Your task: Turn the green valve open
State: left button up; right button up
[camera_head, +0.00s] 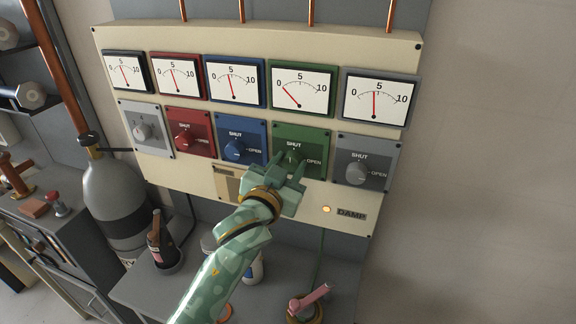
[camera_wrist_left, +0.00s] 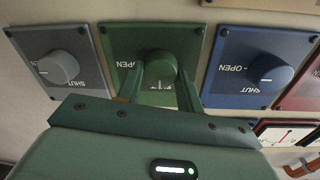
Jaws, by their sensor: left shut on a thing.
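The green valve is a round green knob (camera_wrist_left: 158,68) on a green plate (camera_head: 317,138) marked SHUT above and OPEN at right. It is the fourth valve from the left in the head view. My left gripper (camera_head: 291,164) reaches up to it from below, its fingers on either side of the knob, shut on it. The left wrist view, turned upside down, shows the two fingers (camera_wrist_left: 161,88) flanking the knob. The knob's pointer is mostly hidden between them. The gauge above (camera_head: 301,88) has its needle low, near the 0 side. My right gripper is not in view.
A blue valve (camera_head: 238,149) is left of the green plate and a grey valve (camera_head: 358,173) right of it, both close. A gas cylinder (camera_head: 112,195) stands left; a pink-handled thing (camera_head: 310,299) is on the bench.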

pick_arm(q)
jog(key=shift+r+m+p, duration=0.1)
jog(key=shift+m+p, duration=0.6)
jog(key=shift+p, duration=0.15)
jog(key=m+p, duration=0.2)
jog(key=shift+r+p, duration=0.1)
jog(key=shift+p, duration=0.2)
jog(key=m+p, duration=0.2)
jog(key=shift+d+m, duration=0.1)
jog(key=shift+m, duration=0.3)
jog(key=m+p, duration=0.2)
jog(key=shift+m, duration=0.4)
jog(key=m, duration=0.1)
jog(key=m+p, duration=0.2)
jog(key=m, duration=0.1)
jog(key=shift+d+f+y, duration=0.1)
jog(key=shift+f+y, duration=0.15)
jog(key=shift+y, duration=0.15)
jog(key=shift+s+f+m+p, duration=0.15)
jog(key=shift+m+p, duration=0.55)
jog(key=shift+m, duration=1.5)
